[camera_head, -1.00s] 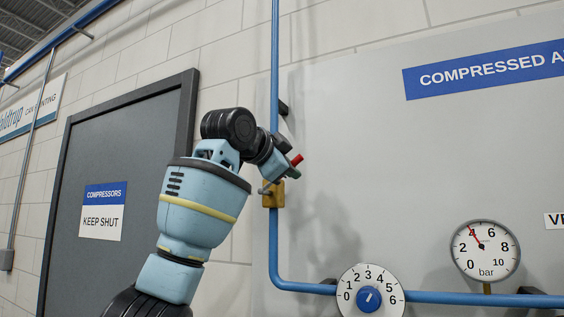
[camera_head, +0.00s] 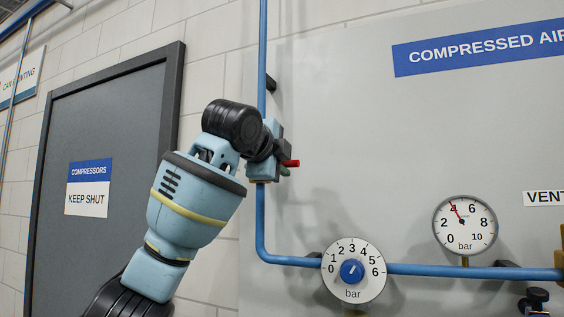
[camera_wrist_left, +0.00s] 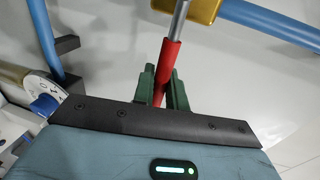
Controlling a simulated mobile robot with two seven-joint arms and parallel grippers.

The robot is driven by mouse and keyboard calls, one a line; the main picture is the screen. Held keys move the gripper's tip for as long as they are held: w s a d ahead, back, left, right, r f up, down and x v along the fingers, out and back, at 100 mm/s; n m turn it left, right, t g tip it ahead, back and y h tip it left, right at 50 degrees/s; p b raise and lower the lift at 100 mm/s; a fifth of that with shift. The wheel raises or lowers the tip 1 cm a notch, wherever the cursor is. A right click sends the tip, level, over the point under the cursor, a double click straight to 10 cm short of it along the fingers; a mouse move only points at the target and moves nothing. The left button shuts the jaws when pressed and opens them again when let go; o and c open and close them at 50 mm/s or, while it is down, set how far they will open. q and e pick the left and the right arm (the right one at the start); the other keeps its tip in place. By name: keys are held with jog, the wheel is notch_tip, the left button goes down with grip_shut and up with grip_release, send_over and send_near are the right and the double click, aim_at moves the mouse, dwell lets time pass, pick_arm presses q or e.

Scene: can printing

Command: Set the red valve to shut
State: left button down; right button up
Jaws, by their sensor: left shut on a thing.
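The red valve lever (camera_head: 291,163) sticks out to the right, close to level, beside the upright blue pipe in the head view. In the left wrist view its red grip (camera_wrist_left: 170,62) runs down from a silver stem at the brass valve body (camera_wrist_left: 190,8), roughly square across the pipe. My left gripper (camera_head: 285,168) is at the lever; its green fingers (camera_wrist_left: 163,88) are shut on the red grip, one on each side. The valve body is mostly hidden behind my left gripper in the head view. My right gripper is not in view.
The blue pipe (camera_head: 261,225) bends right below the valve, past a dial with a blue knob (camera_head: 351,271) and a round pressure gauge (camera_head: 465,225) reading about 4 bar. A grey panel (camera_head: 350,130) lies behind. A dark door (camera_head: 120,130) is at left.

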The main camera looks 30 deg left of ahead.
pick_arm(q)
jog(key=shift+f, duration=0.15)
jog(key=c, duration=1.5)
grip_release()
jog(key=shift+s, duration=0.1)
jog(key=v, duration=0.7)
jog(key=shift+s, duration=0.3)
